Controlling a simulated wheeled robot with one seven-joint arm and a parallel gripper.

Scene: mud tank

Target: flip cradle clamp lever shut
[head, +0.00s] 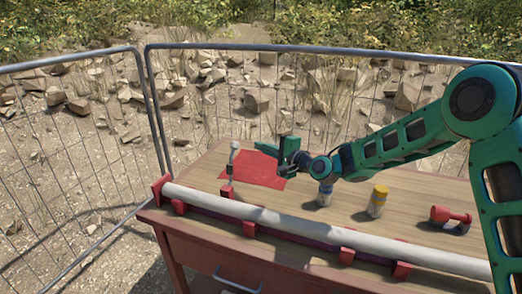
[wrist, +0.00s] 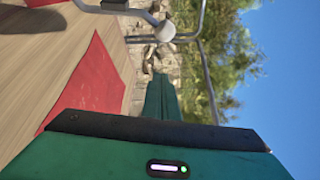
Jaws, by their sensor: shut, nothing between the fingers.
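The clamp lever (head: 233,160) stands upright at the left part of the cradle, with a pale knob on top and a red base. In the wrist view a pale rounded knob (wrist: 165,31) on a grey metal bar shows near the top. The cradle (head: 250,229) is a long red rail with red supports along the table's front, bearing a long whitish pipe (head: 300,227). My gripper (head: 286,152) is shut and empty, above the red mat, to the right of the lever and apart from it. Its green finger (wrist: 160,97) shows in the wrist view.
A red mat (head: 250,172) lies on the wooden table. Right of it stand a blue-banded can (head: 324,195), partly under my arm, and a yellow-topped can (head: 377,201). A red dumbbell-shaped item (head: 451,216) lies farther right. Wire fencing (head: 80,140) encloses the table.

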